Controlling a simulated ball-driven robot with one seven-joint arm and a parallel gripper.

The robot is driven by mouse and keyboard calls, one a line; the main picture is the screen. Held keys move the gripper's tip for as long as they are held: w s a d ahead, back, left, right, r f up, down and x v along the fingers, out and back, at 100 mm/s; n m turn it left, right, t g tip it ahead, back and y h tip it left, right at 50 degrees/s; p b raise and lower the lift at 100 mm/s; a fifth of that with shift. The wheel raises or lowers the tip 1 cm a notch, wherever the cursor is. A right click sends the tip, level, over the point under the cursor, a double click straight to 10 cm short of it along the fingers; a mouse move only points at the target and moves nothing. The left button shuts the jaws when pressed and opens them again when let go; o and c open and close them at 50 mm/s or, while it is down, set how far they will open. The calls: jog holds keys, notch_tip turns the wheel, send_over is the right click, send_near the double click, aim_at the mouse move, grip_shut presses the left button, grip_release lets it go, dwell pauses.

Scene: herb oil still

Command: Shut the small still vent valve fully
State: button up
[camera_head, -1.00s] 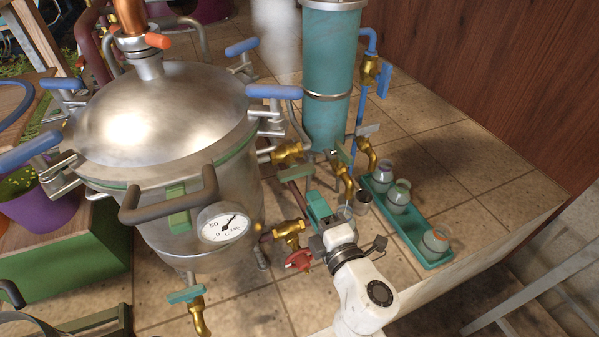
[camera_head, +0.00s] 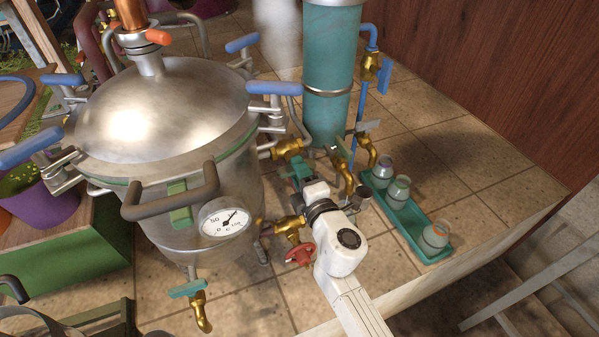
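My gripper (camera_head: 300,170) is at the small brass valve (camera_head: 287,149) on the right side of the steel still (camera_head: 165,110). In the earlier picture this valve shows a dark red lever; now my gripper and wrist cover most of it. I cannot tell if my fingers touch the lever or whether they are open or shut. Nothing in view labels this valve as the vent valve. Another brass valve (camera_head: 290,225) with a red handle (camera_head: 300,254) sits lower, left of my wrist.
Two brass taps (camera_head: 342,170) (camera_head: 368,150) stand close to the right of my gripper. A teal tray (camera_head: 427,248) holds glass jars. The teal column (camera_head: 328,80) stands behind. A teal-handled drain tap (camera_head: 195,297) is low at the front. Tiles at right are clear.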

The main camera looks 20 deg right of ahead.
grip_shut()
jog(key=shift+f+m, duration=0.1)
jog(key=shift+m, duration=0.2)
jog(key=shift+f+m+b, duration=0.1)
jog(key=shift+m+b, duration=4.75)
jog(key=shift+m, duration=3.95)
jog(key=shift+o, duration=0.3)
grip_release()
